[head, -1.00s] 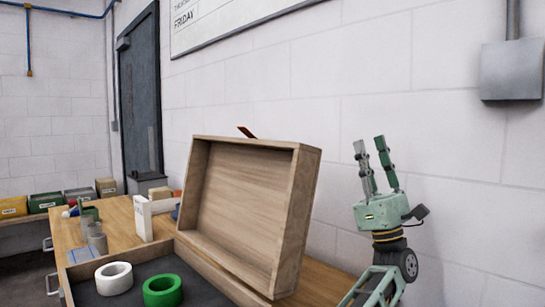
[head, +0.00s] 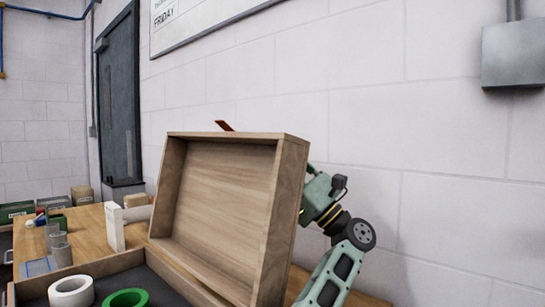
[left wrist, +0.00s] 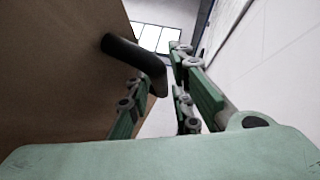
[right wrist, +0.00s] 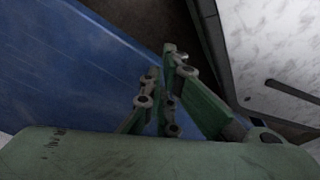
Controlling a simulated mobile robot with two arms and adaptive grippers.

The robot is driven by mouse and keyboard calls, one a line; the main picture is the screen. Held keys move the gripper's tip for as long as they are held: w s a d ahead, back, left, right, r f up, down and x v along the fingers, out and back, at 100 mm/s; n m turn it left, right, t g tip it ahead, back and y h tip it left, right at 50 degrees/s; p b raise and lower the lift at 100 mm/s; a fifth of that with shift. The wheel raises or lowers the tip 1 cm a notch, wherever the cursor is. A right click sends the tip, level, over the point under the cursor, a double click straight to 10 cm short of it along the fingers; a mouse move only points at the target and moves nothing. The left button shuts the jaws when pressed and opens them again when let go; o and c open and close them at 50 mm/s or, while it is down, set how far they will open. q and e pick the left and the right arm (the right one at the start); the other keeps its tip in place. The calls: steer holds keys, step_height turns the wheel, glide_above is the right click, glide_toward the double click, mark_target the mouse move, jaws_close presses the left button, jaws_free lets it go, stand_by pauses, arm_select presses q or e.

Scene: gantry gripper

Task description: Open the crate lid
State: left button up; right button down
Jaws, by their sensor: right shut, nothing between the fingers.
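The wooden crate lid (head: 225,205) stands raised, its inner face towards me. The crate base (head: 85,268) lies below it, dark inside. My right gripper (right wrist: 160,62) is shut and empty over a blue surface (right wrist: 60,70).
A white tape roll (head: 71,291) and a green tape roll (head: 126,299) are in the crate base. Grey cylinders (head: 61,252) and a white box (head: 114,227) stand on the wooden table (head: 85,238). The white wall (head: 440,150) is close behind the lid.

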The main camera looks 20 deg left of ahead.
arm_select(q)
steer(key=shift+a+r, duration=0.1)
steer(key=shift+c, duration=0.6)
jaws_close()
steer(key=shift+s, duration=0.1)
